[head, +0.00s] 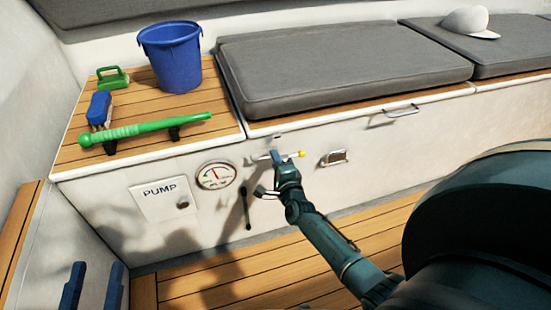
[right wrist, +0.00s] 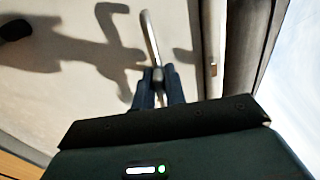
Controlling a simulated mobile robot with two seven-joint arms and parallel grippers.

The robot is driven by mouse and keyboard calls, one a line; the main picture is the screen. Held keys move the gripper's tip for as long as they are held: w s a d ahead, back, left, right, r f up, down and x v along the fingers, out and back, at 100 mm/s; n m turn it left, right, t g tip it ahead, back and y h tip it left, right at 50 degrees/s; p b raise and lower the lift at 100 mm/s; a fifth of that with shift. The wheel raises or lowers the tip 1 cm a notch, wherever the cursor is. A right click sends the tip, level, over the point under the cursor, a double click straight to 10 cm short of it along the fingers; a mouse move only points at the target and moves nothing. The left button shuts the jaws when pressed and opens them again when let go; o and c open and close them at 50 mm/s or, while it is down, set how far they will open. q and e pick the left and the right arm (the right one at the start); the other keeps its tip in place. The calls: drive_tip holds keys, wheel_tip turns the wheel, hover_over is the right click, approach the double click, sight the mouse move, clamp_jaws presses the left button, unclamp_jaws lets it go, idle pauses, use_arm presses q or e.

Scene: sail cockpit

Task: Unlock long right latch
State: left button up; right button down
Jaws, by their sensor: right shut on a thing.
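A thin pale latch lever with a yellow tip (head: 301,154) lies roughly level on the white locker front, just below the seat edge. My right gripper (head: 277,156) is shut on this lever, close to the yellow tip. In the right wrist view, my right gripper's dark fingers (right wrist: 158,76) are closed around a slim metal bar (right wrist: 150,35), which reaches out beyond them. The lever's mount is partly hidden by the gripper. My left gripper (head: 92,285) shows at the lower left, its two blue fingers apart and empty.
A square metal latch (head: 333,158) sits right of the lever and a metal handle (head: 401,112) sits higher. A round gauge (head: 216,176), black lever (head: 245,208) and pump plate (head: 163,199) are left. A blue bucket (head: 171,55) and green pump handle (head: 145,128) are on the wooden top.

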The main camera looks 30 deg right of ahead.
use_arm(q)
drive_tip(key=shift+f, duration=0.25)
use_arm(e)
drive_tip(key=shift+f+n, duration=0.15)
drive_tip(key=shift+n, duration=0.25)
drive_tip(key=c, duration=1.5)
unclamp_jaws()
use_arm(q)
drive_tip(key=shift+r, duration=0.25)
drive_tip(key=shift+w+r, duration=0.1)
drive_tip(key=shift+r, duration=0.05)
use_arm(e)
drive_tip(key=shift+s, duration=0.15)
drive_tip(key=shift+s+a, duration=0.1)
drive_tip(key=shift+s, duration=0.25)
use_arm(q)
drive_tip(key=p, duration=0.2)
drive_tip(key=y+p, duration=0.1)
drive_tip(key=p, duration=0.1)
drive_tip(key=shift+s+a+f+m, duration=0.2)
drive_tip(key=shift+s+a+m, duration=0.05)
drive_tip(key=shift+a+m, duration=0.15)
use_arm(e)
drive_tip(key=v, duration=1.2)
drive_tip(key=shift+s, duration=0.15)
